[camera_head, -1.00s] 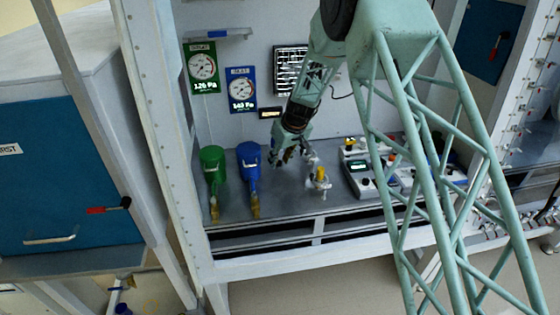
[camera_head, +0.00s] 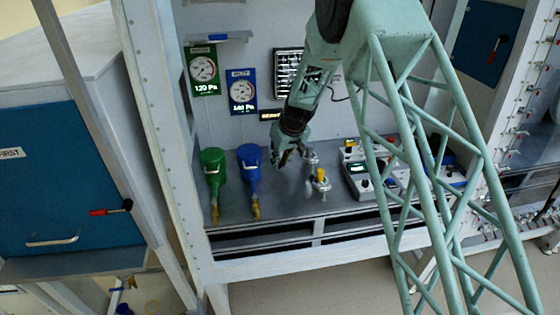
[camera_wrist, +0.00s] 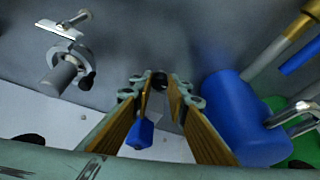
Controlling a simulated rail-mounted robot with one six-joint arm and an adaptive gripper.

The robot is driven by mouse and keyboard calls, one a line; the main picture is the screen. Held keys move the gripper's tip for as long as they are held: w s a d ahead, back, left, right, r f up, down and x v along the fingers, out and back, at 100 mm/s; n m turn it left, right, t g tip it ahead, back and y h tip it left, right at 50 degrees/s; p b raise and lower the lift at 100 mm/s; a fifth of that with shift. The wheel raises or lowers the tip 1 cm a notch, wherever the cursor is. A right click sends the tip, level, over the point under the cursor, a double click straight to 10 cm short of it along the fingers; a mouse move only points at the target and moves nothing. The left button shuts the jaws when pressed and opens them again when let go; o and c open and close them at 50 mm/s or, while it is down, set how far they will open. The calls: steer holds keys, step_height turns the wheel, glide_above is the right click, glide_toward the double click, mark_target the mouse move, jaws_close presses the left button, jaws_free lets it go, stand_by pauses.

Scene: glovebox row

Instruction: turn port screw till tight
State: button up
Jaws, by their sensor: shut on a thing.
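My gripper (camera_head: 282,159) is low over the grey bench, just right of the blue canister (camera_head: 250,165) and left of the metal port fittings. In the wrist view its two fingers (camera_wrist: 166,88) converge on a small dark round piece, which looks like the port screw (camera_wrist: 158,82); the fingers hide most of it. A blue piece (camera_wrist: 140,133) also shows between the fingers; I cannot tell what it belongs to. A metal fitting with a cross bar and black knob (camera_wrist: 72,64) stands apart at the upper left. How far the screw is turned cannot be seen.
The blue canister (camera_wrist: 240,115) is close beside the right finger. A green canister (camera_head: 213,165) stands left of it. A yellow-topped fitting (camera_head: 320,180) and a metal fitting (camera_head: 311,157) stand right of my gripper, with grey instruments (camera_head: 358,180) beyond. The bench front is clear.

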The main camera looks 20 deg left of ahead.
steer(key=shift+m+p, duration=0.3)
steer(key=shift+p, duration=0.05)
steer(key=o, duration=0.8)
steer(key=shift+o, duration=0.2)
steer(key=shift+r, duration=0.1)
steer(key=v, duration=1.1)
steer(key=shift+s+r, duration=0.3)
steer(key=shift+r, duration=0.05)
stand_by(0.6)
